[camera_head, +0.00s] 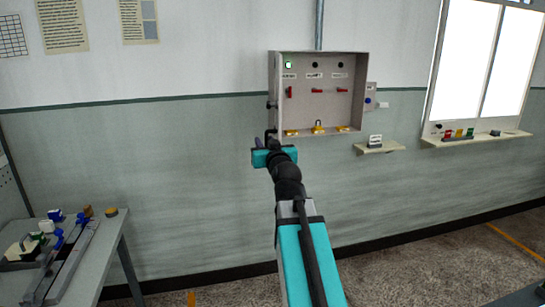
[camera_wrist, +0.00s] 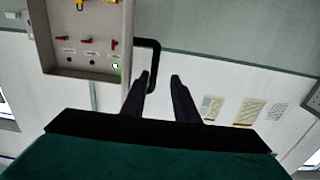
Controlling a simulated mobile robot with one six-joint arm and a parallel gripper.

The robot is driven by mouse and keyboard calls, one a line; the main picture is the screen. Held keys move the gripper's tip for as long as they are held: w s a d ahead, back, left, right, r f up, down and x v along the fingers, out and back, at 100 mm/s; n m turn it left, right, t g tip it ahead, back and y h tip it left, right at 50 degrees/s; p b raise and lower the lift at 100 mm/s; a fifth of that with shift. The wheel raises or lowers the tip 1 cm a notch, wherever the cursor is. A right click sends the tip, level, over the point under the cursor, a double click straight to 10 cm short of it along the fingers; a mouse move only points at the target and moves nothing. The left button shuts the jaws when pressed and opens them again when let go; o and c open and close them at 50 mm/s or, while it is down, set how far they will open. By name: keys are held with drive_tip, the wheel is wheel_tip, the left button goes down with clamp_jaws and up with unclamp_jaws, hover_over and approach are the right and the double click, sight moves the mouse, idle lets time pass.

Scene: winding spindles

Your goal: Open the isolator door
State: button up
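The isolator box (camera_head: 275,75) is a grey wall cabinet; its front shows red switches, labels and yellow padlocks in a raised rim. A black bracket-shaped handle (camera_wrist: 157,58) sticks out from the box's side in the wrist view, where the box (camera_wrist: 85,72) appears upside down. My gripper (camera_wrist: 160,75) is open, its two dark fingers on either side of the handle's bar, with clear space between bar and right finger. In the head view my gripper (camera_head: 266,140) is at the box's lower left corner.
A small grey switch unit (camera_head: 371,97) is on the wall right of the box. Below are a small shelf (camera_head: 378,149) and a window sill (camera_head: 475,140) with small items. A workbench (camera_head: 100,255) with tools stands at lower left.

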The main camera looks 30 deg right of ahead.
drive_tip(key=b+v, duration=0.2)
drive_tip(key=v, duration=0.2)
drive_tip(key=shift+f+b, duration=0.15)
drive_tip(key=shift+b, duration=0.15)
drive_tip(key=shift+s+b, duration=0.15)
drive_tip(key=shift+b, duration=0.15)
drive_tip(key=b+v, duration=0.7)
drive_tip(key=b, duration=0.4)
drive_tip(key=shift+a, duration=0.15)
drive_tip(key=shift+s, duration=0.15)
idle(0.6)
